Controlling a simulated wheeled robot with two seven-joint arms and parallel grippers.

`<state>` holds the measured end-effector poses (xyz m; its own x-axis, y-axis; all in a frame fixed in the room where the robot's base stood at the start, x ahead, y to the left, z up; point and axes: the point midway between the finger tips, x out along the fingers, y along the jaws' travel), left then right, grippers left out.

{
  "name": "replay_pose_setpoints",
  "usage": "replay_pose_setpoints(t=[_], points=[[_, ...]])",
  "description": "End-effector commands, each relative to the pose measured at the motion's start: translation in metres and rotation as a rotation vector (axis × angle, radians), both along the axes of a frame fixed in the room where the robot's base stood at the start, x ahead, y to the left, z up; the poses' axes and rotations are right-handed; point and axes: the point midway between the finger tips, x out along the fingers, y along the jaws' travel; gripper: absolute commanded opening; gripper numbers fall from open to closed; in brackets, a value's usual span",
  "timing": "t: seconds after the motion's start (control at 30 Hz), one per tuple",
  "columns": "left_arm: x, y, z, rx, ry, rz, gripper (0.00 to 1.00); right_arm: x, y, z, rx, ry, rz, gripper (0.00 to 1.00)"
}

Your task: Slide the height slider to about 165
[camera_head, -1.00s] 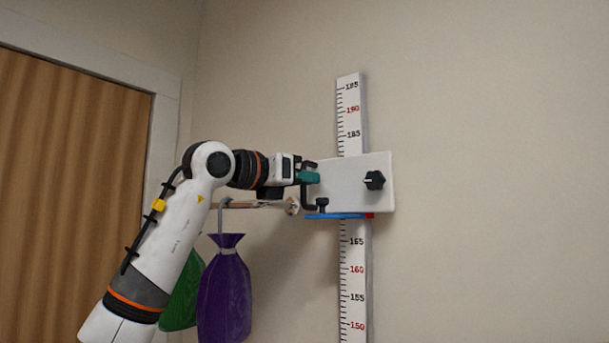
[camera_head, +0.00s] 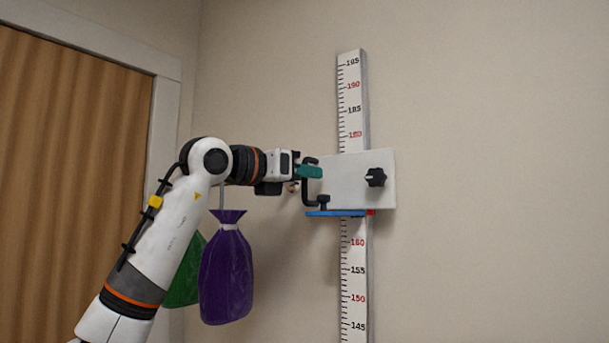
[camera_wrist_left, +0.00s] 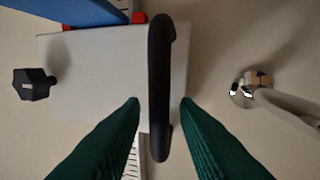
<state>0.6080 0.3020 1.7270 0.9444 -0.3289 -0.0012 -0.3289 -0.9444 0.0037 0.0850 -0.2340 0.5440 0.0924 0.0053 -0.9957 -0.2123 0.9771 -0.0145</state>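The height slider is a white plate (camera_head: 345,180) on a vertical white scale (camera_head: 352,105), with a black knob (camera_head: 375,177) on its right side. A blue measuring arm (camera_head: 335,213) and a red pointer (camera_head: 371,212) are at its lower edge. The pointer is at about 165, just above the red 160 mark. A black handle (camera_wrist_left: 160,90) is on the plate's left side. My left gripper (camera_head: 313,171) has its teal fingers on either side of the handle. In the left wrist view (camera_wrist_left: 162,102) a gap shows between each fingertip and the handle. My right gripper is not in view.
A purple bag (camera_head: 226,270) and a green bag (camera_head: 185,275) hang below my left arm. The wrist view shows a metal wall hook (camera_wrist_left: 250,88) right of the handle. A brown curtain (camera_head: 70,180) is at the far left. The wall right of the scale is clear.

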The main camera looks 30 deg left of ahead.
Motion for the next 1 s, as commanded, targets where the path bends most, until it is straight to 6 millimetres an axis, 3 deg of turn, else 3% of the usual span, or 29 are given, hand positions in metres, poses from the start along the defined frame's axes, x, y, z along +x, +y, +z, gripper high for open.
replay_pose_setpoints(t=[0.3,0.53,0.7,1.0], points=[[-0.058,0.02,-0.004,0.0,-0.007,0.001,0.28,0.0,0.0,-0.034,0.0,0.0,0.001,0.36],[-0.096,0.034,-0.002,0.0,-0.004,0.001,0.28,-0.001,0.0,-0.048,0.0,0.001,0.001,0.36],[-0.109,0.038,-0.001,-0.001,-0.002,0.001,0.28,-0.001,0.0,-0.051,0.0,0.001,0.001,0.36],[-0.11,0.038,0.0,-0.001,-0.002,0.0,0.28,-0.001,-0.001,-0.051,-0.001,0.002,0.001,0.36]])
